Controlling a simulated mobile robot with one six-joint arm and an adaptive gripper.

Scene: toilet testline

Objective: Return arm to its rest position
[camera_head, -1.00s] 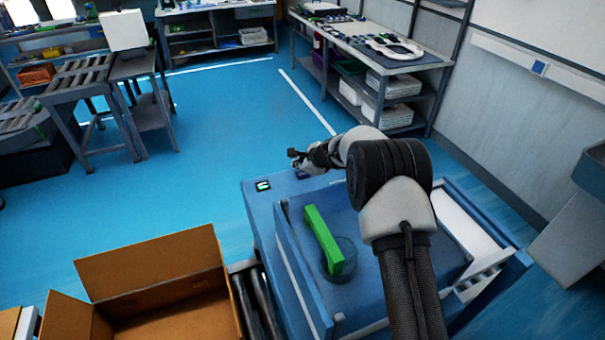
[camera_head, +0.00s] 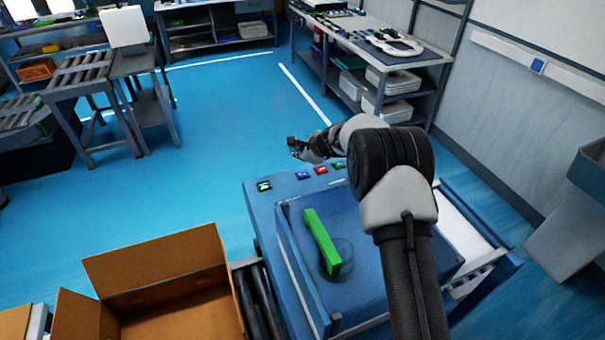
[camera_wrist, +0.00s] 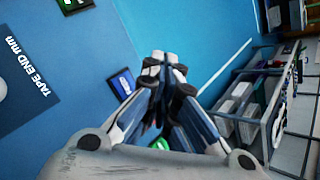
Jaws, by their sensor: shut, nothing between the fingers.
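My gripper (camera_head: 297,148) is at the end of my arm, above the far edge of the blue machine (camera_head: 262,205) in the head view. In the wrist view my gripper (camera_wrist: 165,62) has its fingertips together with nothing between them. My arm bends at a black joint on the right of the head view and hides part of the machine. Beneath the gripper, the wrist view shows the machine's blue panel with buttons and the words "TAPE END mm".
A green bar (camera_head: 322,240) stands on the machine's top over a round clear dish. An open cardboard box (camera_head: 155,262) is at the lower left beside rollers. A workbench (camera_head: 385,45) with shelves stands at the back right. The blue floor (camera_head: 220,120) beyond the machine is clear.

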